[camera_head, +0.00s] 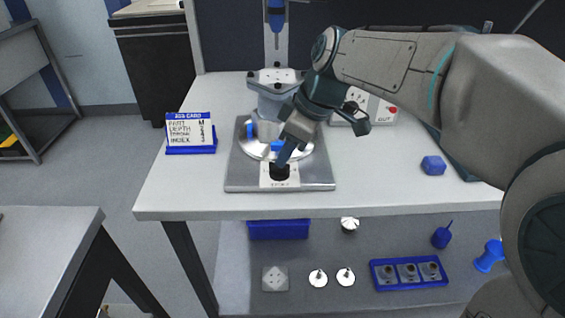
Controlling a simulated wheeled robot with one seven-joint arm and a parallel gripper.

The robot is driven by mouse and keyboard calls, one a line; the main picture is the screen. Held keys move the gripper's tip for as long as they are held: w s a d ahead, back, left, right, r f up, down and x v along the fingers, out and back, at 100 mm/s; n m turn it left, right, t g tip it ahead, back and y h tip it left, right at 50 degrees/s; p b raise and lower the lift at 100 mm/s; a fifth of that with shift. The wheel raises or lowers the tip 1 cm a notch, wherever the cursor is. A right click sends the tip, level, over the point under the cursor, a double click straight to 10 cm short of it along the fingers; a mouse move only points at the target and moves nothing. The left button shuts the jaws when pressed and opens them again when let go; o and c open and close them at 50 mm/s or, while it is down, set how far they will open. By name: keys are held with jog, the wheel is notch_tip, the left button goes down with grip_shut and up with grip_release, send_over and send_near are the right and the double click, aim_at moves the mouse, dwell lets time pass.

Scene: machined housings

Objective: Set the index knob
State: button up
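The index knob (279,173) is a small black knob on a pale labelled plate at the front edge of the grey fixture base (240,178). My gripper (285,155) points down at the knob from above, its tip at or just over the knob's top. Whether it touches the knob, and whether its fingers are apart, I cannot tell. The knob's pointer is not readable. A job card (189,130) in a blue stand lists several lines, the bottom one reading INDEX; its value is too small to read surely.
A round metal plate (250,146) with blue pieces lies behind the knob, under a drill-like column (276,40). The lower shelf (350,298) holds loose parts. The tabletop's front left is clear.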

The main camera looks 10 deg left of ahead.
aim_at(279, 169)
jog(key=shift+x, duration=1.8)
grip_shut()
